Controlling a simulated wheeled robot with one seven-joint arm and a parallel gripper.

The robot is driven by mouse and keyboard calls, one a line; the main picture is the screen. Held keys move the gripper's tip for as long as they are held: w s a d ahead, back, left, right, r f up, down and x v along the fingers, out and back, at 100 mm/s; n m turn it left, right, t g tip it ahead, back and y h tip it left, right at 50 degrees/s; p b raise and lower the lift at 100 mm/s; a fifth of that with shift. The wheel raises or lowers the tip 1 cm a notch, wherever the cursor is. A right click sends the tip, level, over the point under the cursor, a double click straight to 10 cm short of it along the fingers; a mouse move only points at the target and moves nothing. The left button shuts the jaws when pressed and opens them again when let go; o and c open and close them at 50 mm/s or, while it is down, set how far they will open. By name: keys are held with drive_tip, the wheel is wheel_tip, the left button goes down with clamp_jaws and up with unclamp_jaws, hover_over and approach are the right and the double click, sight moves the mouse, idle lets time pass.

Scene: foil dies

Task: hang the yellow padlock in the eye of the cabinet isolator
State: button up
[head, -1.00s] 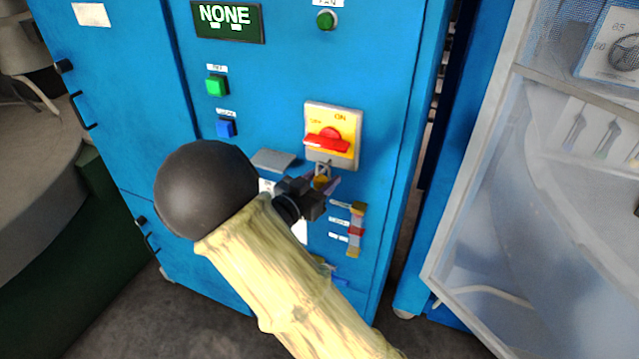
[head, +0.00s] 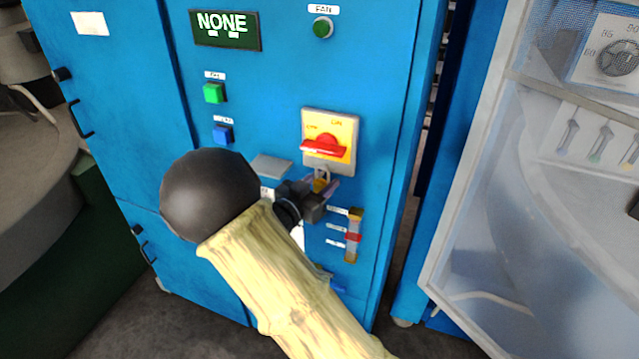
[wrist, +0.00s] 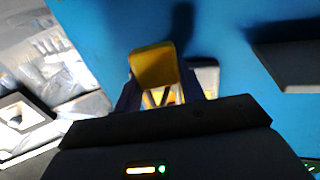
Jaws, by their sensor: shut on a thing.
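The cabinet isolator (head: 343,133) is a yellow panel on a pale plate, with a red handle lying roughly level, on the blue cabinet front. My gripper (head: 324,187) is just below the plate, shut on the yellow padlock (head: 321,184). The padlock's grey shackle points up at the plate's lower edge. I cannot tell whether it passes through the eye, which is too small to make out. In the wrist view the padlock (wrist: 153,66) sits between the two dark fingers, and its shackle is mostly hidden.
A grey ledge (head: 271,167) juts from the cabinet left of my gripper. A strip of small coloured tags (head: 353,236) is just below right. Green and blue buttons (head: 222,134) are at left. A translucent panel (head: 540,200) stands to the right.

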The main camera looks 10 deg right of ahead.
drive_tip(key=shift+d+f, duration=0.25)
drive_tip(key=shift+f, duration=0.05)
drive_tip(key=o, duration=1.1)
drive_tip(key=shift+s+r, duration=0.1)
drive_tip(key=shift+s, duration=0.15)
drive_tip(key=shift+w, duration=0.1)
drive_tip(key=shift+a, duration=0.1)
drive_tip(key=shift+a+f+b, duration=0.3)
drive_tip(key=shift+a+b, duration=0.1)
drive_tip(key=shift+a, duration=0.1)
drive_tip(key=b+v, duration=0.1)
drive_tip(key=v, duration=0.4)
drive_tip(key=b+v, duration=0.2)
drive_tip(key=v, duration=0.4)
drive_tip(key=r+b+v, duration=0.1)
drive_tip(key=b+v, duration=0.1)
drive_tip(key=v, duration=0.3)
drive_tip(key=shift+s, duration=0.5)
